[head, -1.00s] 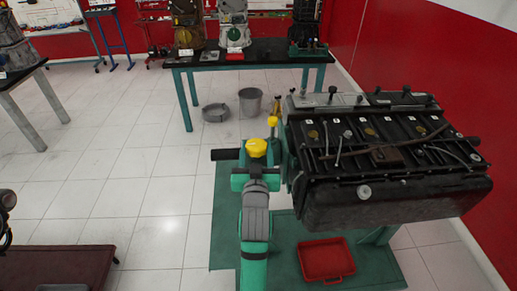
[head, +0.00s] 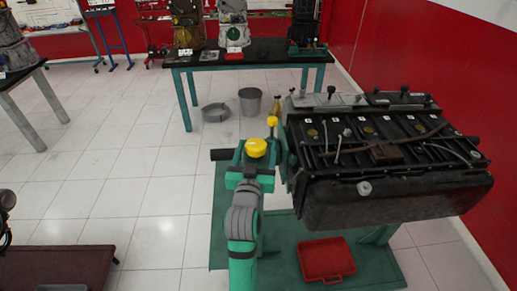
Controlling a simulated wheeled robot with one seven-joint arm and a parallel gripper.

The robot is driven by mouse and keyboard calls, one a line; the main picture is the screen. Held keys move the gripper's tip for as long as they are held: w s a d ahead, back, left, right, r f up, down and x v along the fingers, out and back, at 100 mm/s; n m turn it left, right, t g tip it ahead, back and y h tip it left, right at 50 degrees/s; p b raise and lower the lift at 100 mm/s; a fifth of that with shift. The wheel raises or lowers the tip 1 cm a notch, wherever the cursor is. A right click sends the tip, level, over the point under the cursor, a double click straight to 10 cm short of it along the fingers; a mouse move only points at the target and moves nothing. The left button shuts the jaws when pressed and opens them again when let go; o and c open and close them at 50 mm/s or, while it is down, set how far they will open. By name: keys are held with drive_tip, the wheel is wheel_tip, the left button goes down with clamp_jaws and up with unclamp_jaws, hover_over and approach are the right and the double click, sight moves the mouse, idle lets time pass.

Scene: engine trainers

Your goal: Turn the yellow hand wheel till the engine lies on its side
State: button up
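The yellow hand wheel (head: 256,148) shows as a small, rounded yellow piece just left of the engine. My gripper (head: 251,165) is at its near side, at the end of my green and grey arm. The fingertips are too small and covered to tell whether they are closed on the wheel or only beside it. The dark engine (head: 400,207) sits on the right on its green stand (head: 285,228). Its top, with several caps and cables, still faces mostly up, so it is not on its side.
A smaller yellow knob (head: 272,121) stands behind the wheel. A red tray (head: 326,260) lies on the stand's base below the engine. A grey bucket (head: 250,101) and a low round pan (head: 215,112) stand on the floor by the back table (head: 265,57).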

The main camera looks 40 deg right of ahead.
drive_tip(key=shift+a, duration=0.1)
drive_tip(key=shift+s+a, duration=0.2)
drive_tip(key=shift+a, duration=0.05)
drive_tip(key=v, duration=1)
drive_tip(key=shift+s+d, duration=0.1)
